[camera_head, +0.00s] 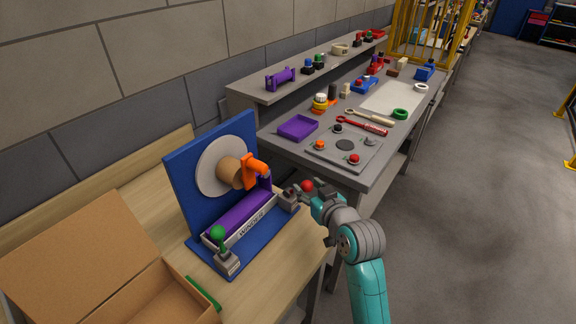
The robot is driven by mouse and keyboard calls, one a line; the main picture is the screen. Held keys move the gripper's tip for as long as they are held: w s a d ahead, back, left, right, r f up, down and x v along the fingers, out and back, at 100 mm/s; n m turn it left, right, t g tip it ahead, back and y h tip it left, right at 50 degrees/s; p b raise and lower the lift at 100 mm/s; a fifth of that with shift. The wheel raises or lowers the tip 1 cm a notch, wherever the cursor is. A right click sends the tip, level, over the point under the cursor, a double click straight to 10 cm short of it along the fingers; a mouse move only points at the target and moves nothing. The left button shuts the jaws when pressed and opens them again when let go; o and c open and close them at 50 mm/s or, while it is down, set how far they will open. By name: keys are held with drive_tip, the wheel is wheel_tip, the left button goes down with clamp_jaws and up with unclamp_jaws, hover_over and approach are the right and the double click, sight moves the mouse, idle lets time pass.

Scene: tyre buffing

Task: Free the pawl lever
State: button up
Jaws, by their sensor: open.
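A blue winder fixture (182,183) stands on the wooden bench, with a white disc (208,176) and a tan hub (229,171) on its upright board. An orange lever-like piece (254,171) rests against the hub's right side. A purple roller (240,217) lies below, behind a labelled plate. A green-knobbed lever (218,235) stands upright at the front left. A red knob (307,186) shows at the right end, beside a small grey block (289,205). Which piece is the pawl lever, I cannot tell for sure. My gripper (304,194) is open beside the red knob; contact is unclear.
An open cardboard box (150,285) sits at the front left of the bench. A grey table (285,150) behind carries a purple tray (298,127), a plate with coloured knobs (345,145), a red wrench (362,125) and other parts.

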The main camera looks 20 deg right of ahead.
drive_tip(key=shift+v, duration=2.9)
drive_tip(key=a+v, duration=0.1)
drive_tip(key=v, duration=0.6)
drive_tip(key=s+a+f+m+h, duration=0.2)
drive_tip(key=s+f, duration=1.2)
drive_tip(key=s, duration=0.3)
drive_tip(key=s+a+n, duration=0.1)
drive_tip(key=s, duration=1.8)
drive_tip(key=shift+s+a+r+y, duration=0.15)
drive_tip(key=shift+s+a+y, duration=0.15)
drive_tip(key=shift+y, duration=0.1)
